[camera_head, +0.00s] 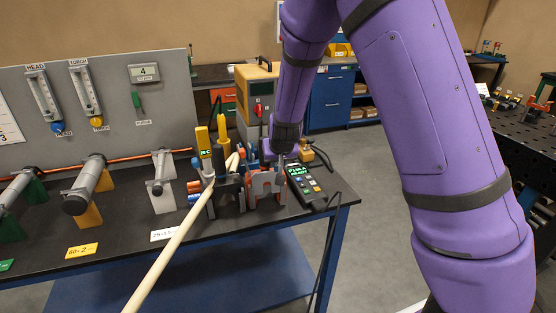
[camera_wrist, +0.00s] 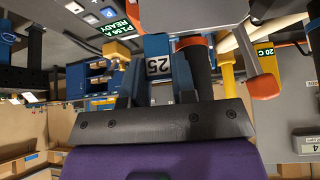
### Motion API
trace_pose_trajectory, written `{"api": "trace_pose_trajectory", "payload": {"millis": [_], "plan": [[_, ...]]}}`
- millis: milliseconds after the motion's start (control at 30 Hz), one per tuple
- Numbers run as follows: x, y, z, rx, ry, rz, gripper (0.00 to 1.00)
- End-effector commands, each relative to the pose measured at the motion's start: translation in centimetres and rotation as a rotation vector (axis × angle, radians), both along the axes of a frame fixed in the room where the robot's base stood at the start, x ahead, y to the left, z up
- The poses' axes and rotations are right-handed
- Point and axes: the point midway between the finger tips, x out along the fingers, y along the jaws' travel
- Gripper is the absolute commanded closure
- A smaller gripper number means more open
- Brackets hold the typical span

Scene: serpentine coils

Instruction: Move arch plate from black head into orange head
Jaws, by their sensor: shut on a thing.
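My gripper (camera_wrist: 157,72) is shut on a blue tab with a white "25" label (camera_wrist: 158,66), which shows between the two fingers in the wrist view. The tab appears to belong to the arch plate. In the head view a grey arch-shaped plate (camera_head: 256,182) stands upright at the orange head (camera_head: 272,199), below my wrist. I cannot tell whether it is fully seated. The black head (camera_head: 230,188) stands just left of it. My fingertips are mostly hidden in the head view.
A long pale rod (camera_head: 165,256) slants across the bench front. A control pendant (camera_head: 303,184) stands right of the orange head, near the bench's right edge. Yellow-handled tools (camera_head: 222,130) stand behind the black head. Tube stands (camera_head: 88,187) fill the left.

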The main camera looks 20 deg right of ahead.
Motion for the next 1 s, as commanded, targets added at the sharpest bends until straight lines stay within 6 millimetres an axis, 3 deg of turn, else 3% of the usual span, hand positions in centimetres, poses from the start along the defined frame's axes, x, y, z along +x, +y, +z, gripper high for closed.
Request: {"api": "trace_pose_trajectory", "payload": {"millis": [867, 900, 1000], "plan": [[0.1, 0.0, -1.1, 0.001, 0.0, 0.001, 1.0], [0.1, 0.0, -1.1, 0.001, 0.0, 0.001, 0.7], [0.1, 0.0, -1.1, 0.001, 0.0, 0.001, 0.47]]}}
